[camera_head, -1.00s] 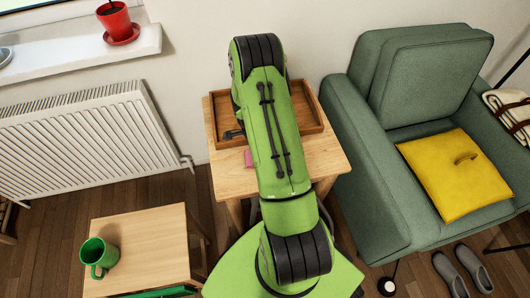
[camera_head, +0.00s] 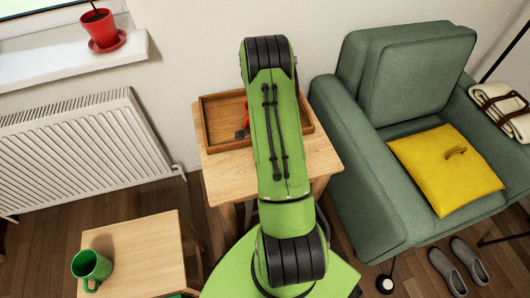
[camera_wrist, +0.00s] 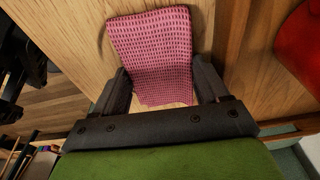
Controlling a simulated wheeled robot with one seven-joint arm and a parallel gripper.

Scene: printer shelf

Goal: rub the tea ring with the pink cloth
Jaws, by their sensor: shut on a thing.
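The pink checked cloth (camera_wrist: 152,45) is between the fingers of my gripper (camera_wrist: 163,88) in the wrist view. My gripper is shut on it, and the cloth lies over or just above the pale wooden table top (camera_wrist: 75,30). I cannot tell whether it touches the wood. In the head view my arm hides the cloth and gripper; the small table (camera_head: 228,174) shows below the arm. The tea ring is not clear: a thin dark curve by the cloth's left edge could be part of it or a shadow.
A wooden tray (camera_head: 222,104) stands on the back of the table, with a red thing (camera_wrist: 300,48) in it. A green armchair (camera_head: 352,160) stands close at right, a radiator (camera_head: 75,150) at left. A green mug (camera_head: 91,266) is on a lower table (camera_head: 150,250).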

